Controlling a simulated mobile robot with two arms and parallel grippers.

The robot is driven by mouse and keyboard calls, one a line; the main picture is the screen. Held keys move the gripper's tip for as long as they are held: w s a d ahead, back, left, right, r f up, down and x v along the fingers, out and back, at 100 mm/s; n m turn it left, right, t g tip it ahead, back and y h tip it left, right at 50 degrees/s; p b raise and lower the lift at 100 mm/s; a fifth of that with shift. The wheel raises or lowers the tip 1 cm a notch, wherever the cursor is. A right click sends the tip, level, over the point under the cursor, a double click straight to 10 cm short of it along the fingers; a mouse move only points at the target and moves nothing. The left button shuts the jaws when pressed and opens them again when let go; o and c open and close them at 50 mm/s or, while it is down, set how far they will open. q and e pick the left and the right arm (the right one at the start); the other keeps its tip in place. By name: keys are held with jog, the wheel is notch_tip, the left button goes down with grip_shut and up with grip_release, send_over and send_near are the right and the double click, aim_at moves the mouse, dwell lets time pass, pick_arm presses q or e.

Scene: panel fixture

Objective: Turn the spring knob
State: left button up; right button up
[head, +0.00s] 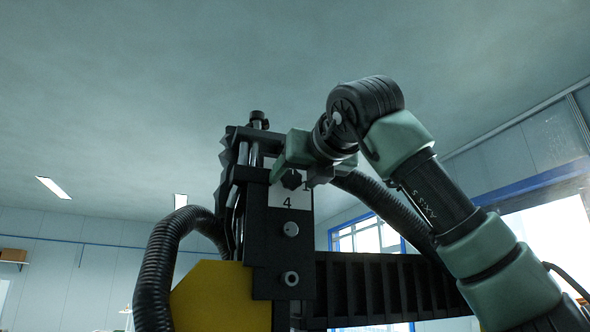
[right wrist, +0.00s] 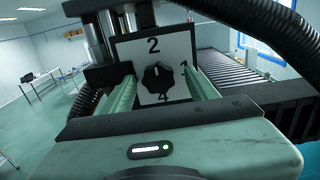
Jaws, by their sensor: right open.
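The spring knob is a small dark knob on a white plate (right wrist: 181,50) marked with 2, 1 and 4, with the 2 above the knob. My right gripper (head: 300,171) is open, with one finger on each side of the knob. Gaps show between the fingers and the knob, so it is not gripped. The knob's exact pointing direction is hard to tell. My left gripper is not in view.
The plate sits on a black upright fixture (head: 270,240) with a yellow block (head: 222,296) at lower left. Ribbed black hoses (head: 160,265) curve beside it. A black ribbed beam (head: 385,287) runs right. Open room shows to the left.

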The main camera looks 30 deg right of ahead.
jog(key=shift+w, duration=0.2)
grip_shut()
jog(key=shift+n, duration=0.4)
jog(key=n, duration=0.3)
jog(key=shift+n+p, duration=0.3)
jog(key=shift+p, duration=0.1)
jog(key=n+p, duration=0.1)
jog(key=n, duration=0.3)
jog(key=shift+r+n, duration=0.15)
jog(key=shift+n, duration=0.15)
jog(key=n+p, duration=0.2)
jog(key=n, duration=0.2)
jog(key=n+p, duration=0.1)
jog(key=n, duration=0.3)
jog(key=shift+n, duration=0.3)
jog(key=shift+n+p, duration=0.3)
